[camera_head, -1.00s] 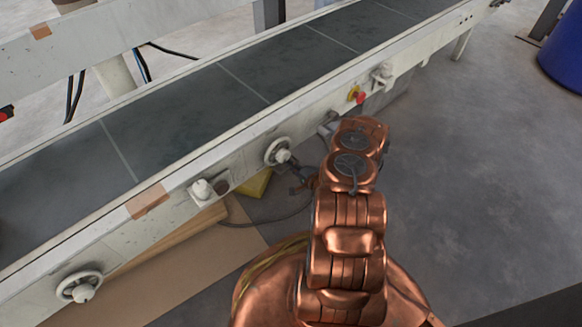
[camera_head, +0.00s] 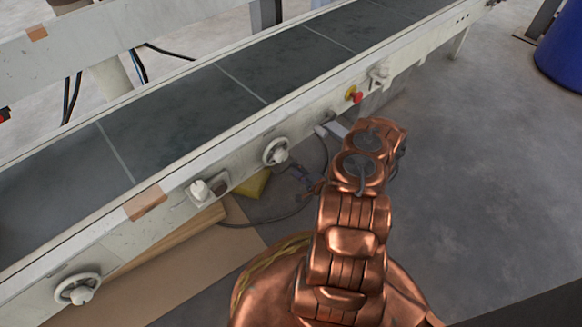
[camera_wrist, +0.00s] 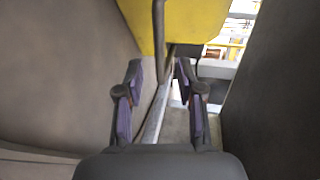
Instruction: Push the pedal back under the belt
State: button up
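The yellow pedal (camera_head: 252,186) shows partly on the floor at the near edge of the belt (camera_head: 180,115), with a dark cable (camera_head: 262,222) curving on the floor beside it. The belt frame hides part of it. In the wrist view a yellow surface (camera_wrist: 195,18), probably the pedal, fills the top middle, with a dark cord or rod (camera_wrist: 158,40) in front of it. My gripper (camera_wrist: 159,85) has its two fingers apart with no object gripped. In the head view my gripper (camera_head: 300,174) is low, to the right of the pedal and apart from it.
A handwheel (camera_head: 276,151), a knob (camera_head: 200,190) and a red-and-yellow button (camera_head: 353,95) stick out from the belt's side rail. Brown cardboard (camera_head: 200,262) lies on the floor at left. A blue drum (camera_head: 562,50) stands at far right. Floor at right is clear.

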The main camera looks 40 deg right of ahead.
jog(key=v, duration=0.7)
jog(key=shift+s+d+r, duration=0.1)
jog(key=shift+s, duration=0.15)
dwell(0.5)
